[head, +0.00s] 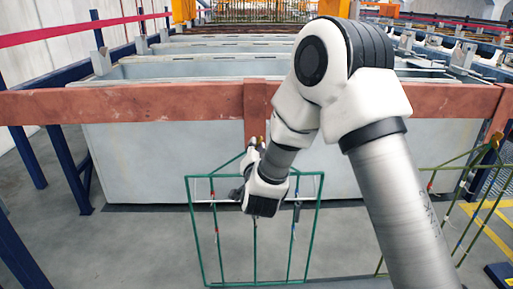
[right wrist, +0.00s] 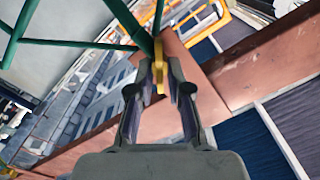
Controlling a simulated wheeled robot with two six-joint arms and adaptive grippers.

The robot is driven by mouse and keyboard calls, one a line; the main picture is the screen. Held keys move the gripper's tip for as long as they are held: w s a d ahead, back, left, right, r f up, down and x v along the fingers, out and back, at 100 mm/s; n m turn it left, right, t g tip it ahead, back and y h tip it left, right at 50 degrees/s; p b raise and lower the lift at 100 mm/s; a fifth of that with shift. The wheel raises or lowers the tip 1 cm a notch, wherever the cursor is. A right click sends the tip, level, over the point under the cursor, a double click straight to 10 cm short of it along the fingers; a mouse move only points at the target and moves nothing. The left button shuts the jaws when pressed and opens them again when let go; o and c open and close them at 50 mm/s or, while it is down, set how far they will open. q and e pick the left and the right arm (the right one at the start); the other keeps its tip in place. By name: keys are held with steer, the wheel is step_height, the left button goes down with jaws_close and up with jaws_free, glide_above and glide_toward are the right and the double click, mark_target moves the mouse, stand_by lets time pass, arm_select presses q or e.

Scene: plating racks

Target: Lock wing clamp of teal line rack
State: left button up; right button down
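The teal line rack (head: 190,210) is a thin green wire frame. It hangs in front of the grey tank, below the red-brown rail. In the right wrist view its green bars (right wrist: 70,43) meet near the yellow wing clamp (right wrist: 159,80). My right gripper (right wrist: 160,78) has its fingertips close together on both sides of the yellow wing and looks shut on it. In the head view my right arm reaches down to the top of the rack, and its wrist hides part of the frame and the clamp. I cannot tell the wing's locking angle. My left gripper is out of view.
The red-brown rail (head: 180,100) runs across in front of open grey tanks (head: 130,160). An olive-green rack (head: 468,215) hangs at the right. Blue posts (head: 70,165) stand at the left. The grey floor (head: 120,245) in front is clear at the left.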

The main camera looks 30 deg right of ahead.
steer(key=shift+n, duration=0.4)
steer(key=shift+a+n+p, duration=0.1)
steer(key=shift+n+p, duration=1.55)
steer(key=shift+n, duration=1.55)
steer(key=c, duration=1.3)
jaws_free()
steer(key=v, duration=1.2)
